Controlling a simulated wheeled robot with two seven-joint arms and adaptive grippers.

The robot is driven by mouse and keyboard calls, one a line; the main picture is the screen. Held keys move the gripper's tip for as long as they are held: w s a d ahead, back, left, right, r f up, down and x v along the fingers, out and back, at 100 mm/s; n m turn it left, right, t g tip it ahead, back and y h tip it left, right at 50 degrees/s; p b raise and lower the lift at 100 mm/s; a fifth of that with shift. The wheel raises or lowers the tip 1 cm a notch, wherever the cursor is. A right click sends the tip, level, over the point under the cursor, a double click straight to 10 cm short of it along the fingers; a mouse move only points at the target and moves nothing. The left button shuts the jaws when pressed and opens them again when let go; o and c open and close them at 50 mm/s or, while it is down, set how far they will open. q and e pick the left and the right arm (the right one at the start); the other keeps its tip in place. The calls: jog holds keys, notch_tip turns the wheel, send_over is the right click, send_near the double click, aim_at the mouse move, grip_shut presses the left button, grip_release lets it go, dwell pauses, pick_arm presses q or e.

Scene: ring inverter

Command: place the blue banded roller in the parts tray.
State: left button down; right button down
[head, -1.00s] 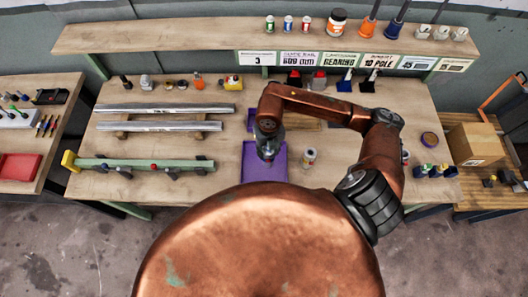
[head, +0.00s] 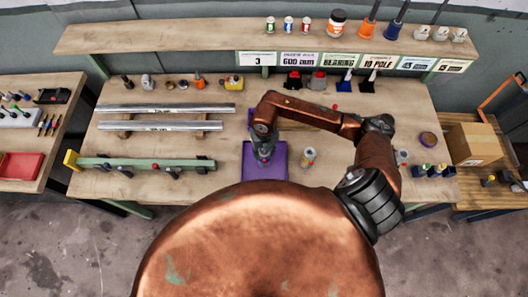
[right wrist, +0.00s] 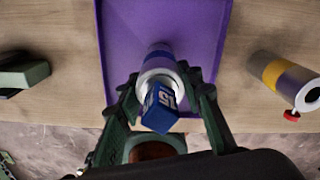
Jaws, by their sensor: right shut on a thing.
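The blue banded roller (right wrist: 158,68) is silver-white with a blue band and a blue labelled block at its near end. My right gripper (right wrist: 162,92) is shut on it, one finger on each side. The purple parts tray (right wrist: 115,45) lies behind the roller in the right wrist view; it also shows in the head view (head: 279,174). In the head view my right gripper (head: 264,155) is over the tray, and the roller is mostly hidden. I cannot tell whether the roller touches the tray floor. My left gripper is not in view.
A green fixture rail (head: 145,164) and metal rails (head: 165,110) lie to the left. Bench space between fixture and tray is clear.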

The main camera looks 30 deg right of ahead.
jog(key=c, duration=1.3)
grip_release()
jog(key=shift+r, duration=0.25)
notch_tip(320, 180, up, 12)
jog(key=shift+f+b, duration=0.1)
jog(key=shift+b, duration=0.55)
jog(key=shift+a+f, duration=0.1)
